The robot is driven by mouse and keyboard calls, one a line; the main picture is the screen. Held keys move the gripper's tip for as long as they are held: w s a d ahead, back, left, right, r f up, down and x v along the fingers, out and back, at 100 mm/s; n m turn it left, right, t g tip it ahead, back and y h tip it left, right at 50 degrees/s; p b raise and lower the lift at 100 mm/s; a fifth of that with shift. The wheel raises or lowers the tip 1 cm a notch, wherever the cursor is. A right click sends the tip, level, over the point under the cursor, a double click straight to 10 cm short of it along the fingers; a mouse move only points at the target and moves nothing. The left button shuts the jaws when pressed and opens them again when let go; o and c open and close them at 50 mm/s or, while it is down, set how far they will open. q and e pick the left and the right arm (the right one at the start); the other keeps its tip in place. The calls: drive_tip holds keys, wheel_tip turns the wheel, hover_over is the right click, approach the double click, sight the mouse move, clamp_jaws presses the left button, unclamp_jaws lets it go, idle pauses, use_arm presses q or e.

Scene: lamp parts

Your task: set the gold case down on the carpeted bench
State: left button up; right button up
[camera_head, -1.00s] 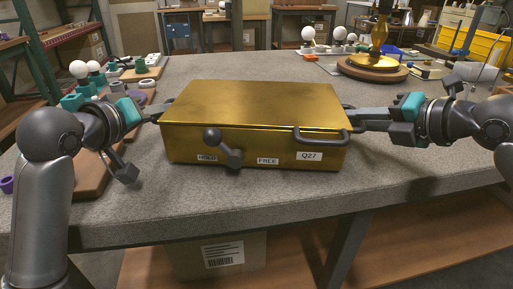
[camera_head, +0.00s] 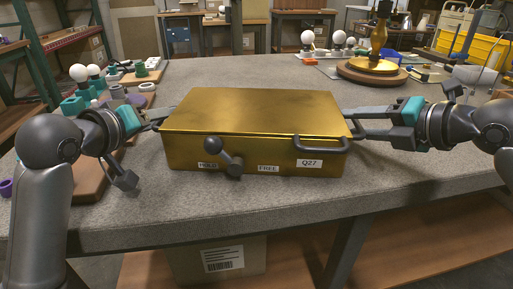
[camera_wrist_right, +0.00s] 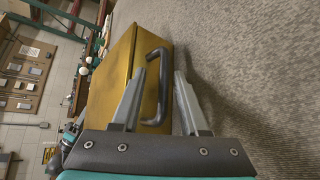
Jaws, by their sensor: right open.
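The gold case (camera_head: 250,110) appears to rest flat on the grey carpeted bench (camera_head: 270,205), with its lid shut. A dark lever and labels show on its front. My right gripper (camera_head: 352,121) is at the case's right side. In the right wrist view its fingers (camera_wrist_right: 158,95) are spread, with the dark side handle (camera_wrist_right: 162,75) between them and gaps visible. My left gripper (camera_head: 156,122) is at the case's left side. Its fingertips are small and partly hidden by the case edge, so its opening is unclear.
A wooden lamp base with a gold stem (camera_head: 373,72) and white bulbs (camera_head: 338,38) stand at the back right. Small teal and grey parts (camera_head: 115,92) and a wooden board (camera_head: 92,180) lie at the left. The bench in front of the case is clear.

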use_arm(q)
drive_tip(key=shift+s+a, duration=0.2)
drive_tip(key=shift+s, duration=0.15)
use_arm(e)
drive_tip(key=shift+a+f, duration=0.1)
use_arm(q)
drive_tip(key=v, duration=0.6)
drive_tip(key=shift+w+d+r, duration=0.1)
drive_tip(key=shift+r, duration=0.1)
drive_tip(key=shift+s+r, duration=0.2)
drive_tip(key=shift+s, duration=0.4)
use_arm(e)
drive_tip(key=shift+s, duration=0.1)
drive_tip(key=v, duration=1.1)
drive_tip(key=shift+s+d+r, duration=0.2)
drive_tip(key=shift+d+r, duration=0.05)
drive_tip(key=shift+d, duration=0.05)
use_arm(q)
drive_tip(key=shift+r, duration=0.15)
use_arm(e)
drive_tip(key=shift+r, duration=0.1)
